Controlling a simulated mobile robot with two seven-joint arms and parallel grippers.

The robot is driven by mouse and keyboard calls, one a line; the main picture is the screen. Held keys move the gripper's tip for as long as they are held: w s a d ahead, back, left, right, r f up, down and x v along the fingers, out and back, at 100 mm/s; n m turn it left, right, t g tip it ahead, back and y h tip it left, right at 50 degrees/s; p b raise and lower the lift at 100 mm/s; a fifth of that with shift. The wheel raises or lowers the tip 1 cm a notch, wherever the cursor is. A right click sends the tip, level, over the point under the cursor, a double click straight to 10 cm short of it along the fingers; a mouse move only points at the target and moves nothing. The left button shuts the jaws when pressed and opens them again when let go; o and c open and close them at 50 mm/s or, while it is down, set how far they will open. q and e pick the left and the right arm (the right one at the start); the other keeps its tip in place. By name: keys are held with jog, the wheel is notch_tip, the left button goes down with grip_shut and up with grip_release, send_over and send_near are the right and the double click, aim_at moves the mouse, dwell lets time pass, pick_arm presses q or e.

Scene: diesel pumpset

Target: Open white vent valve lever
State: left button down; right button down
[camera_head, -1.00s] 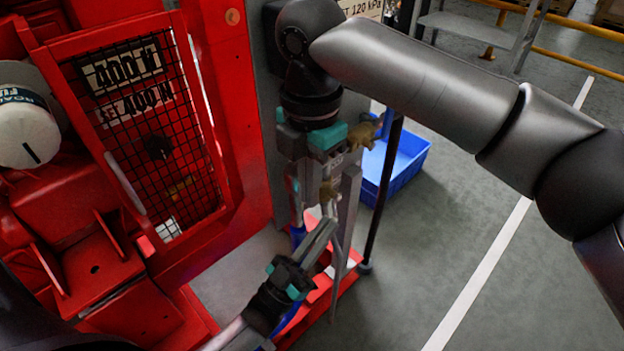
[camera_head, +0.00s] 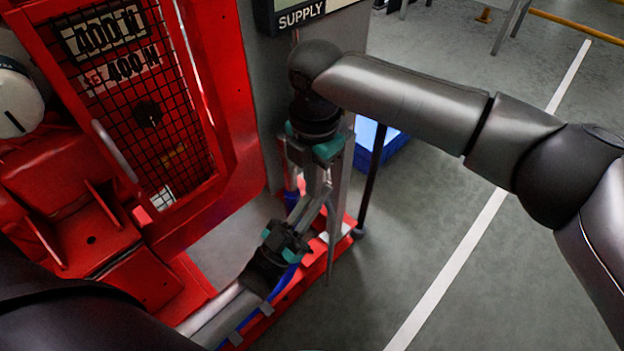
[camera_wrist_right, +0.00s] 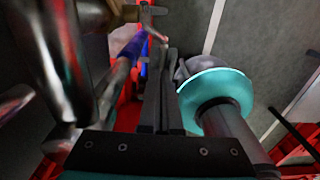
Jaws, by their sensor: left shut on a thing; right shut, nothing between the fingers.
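I cannot make out the white vent valve lever in either view; my grippers cover much of the fittings between the red machine and the black post. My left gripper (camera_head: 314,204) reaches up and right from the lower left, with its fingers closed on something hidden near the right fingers. My right gripper (camera_head: 331,195) points down from above, beside the upright grey plate. Its closed fingers (camera_wrist_right: 160,95) show in the right wrist view with nothing between them.
The red machine frame (camera_head: 230,130) with its mesh guard fills the left. A black post (camera_head: 372,180) stands right of the grippers, with a blue bin (camera_head: 395,145) behind it. A SUPPLY sign (camera_head: 301,16) is above. Open grey floor lies to the right.

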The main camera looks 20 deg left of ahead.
pick_arm(q)
jog(key=shift+s+d, duration=0.1)
jog(key=shift+s, duration=0.05)
jog(key=c, duration=1.1)
grip_release()
jog(key=shift+r, duration=0.1)
jog(key=shift+o, duration=0.7)
